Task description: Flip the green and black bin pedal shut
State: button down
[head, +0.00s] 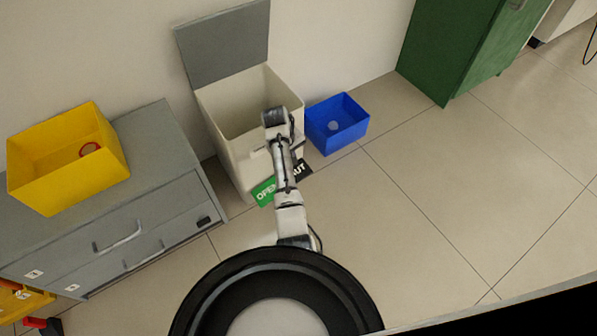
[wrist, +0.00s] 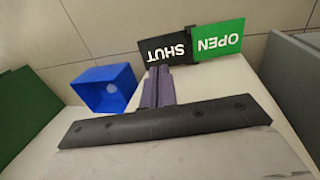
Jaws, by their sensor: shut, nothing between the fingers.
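The cream bin (head: 219,143) stands against the wall with its grey lid (head: 222,42) raised. Its pedal at the base has a green OPEN half (head: 264,191) and a black SHUT half (head: 303,168). My arm crosses in front of the pedal's middle in the head view, and my gripper cannot be made out there. In the wrist view my gripper (wrist: 158,69) is shut and empty. Its purple fingertips are at the edge of the black SHUT half (wrist: 168,50), with the green OPEN half (wrist: 218,44) to the right. I cannot tell whether they touch.
A blue box (head: 337,124) holding a small pale item sits on the floor right of the bin. A grey drawer cabinet (head: 150,150) with a yellow box (head: 68,160) on top stands left. A green cabinet (head: 463,45) is at the back right. The floor at right is clear.

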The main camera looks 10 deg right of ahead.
jog(key=shift+f, duration=0.15)
jog(key=b+x, duration=0.4)
jog(key=x, duration=0.9)
jog(key=shift+w+d+f+b, duration=0.15)
jog(key=shift+f+b, duration=0.15)
jog(key=shift+f, duration=0.05)
jog(key=shift+w+d+f+y+b, duration=0.2)
jog(key=shift+d+f+y+b, duration=0.25)
jog(key=shift+y+b, duration=0.1)
jog(key=f+y+b, duration=0.1)
jog(key=b, duration=0.1)
jog(key=d+f+g+y+b, duration=0.1)
jog(key=b, duration=0.1)
jog(key=shift+w+f+y, duration=0.2)
jog(key=shift+f+y, duration=0.05)
jog(key=shift+y, duration=0.1)
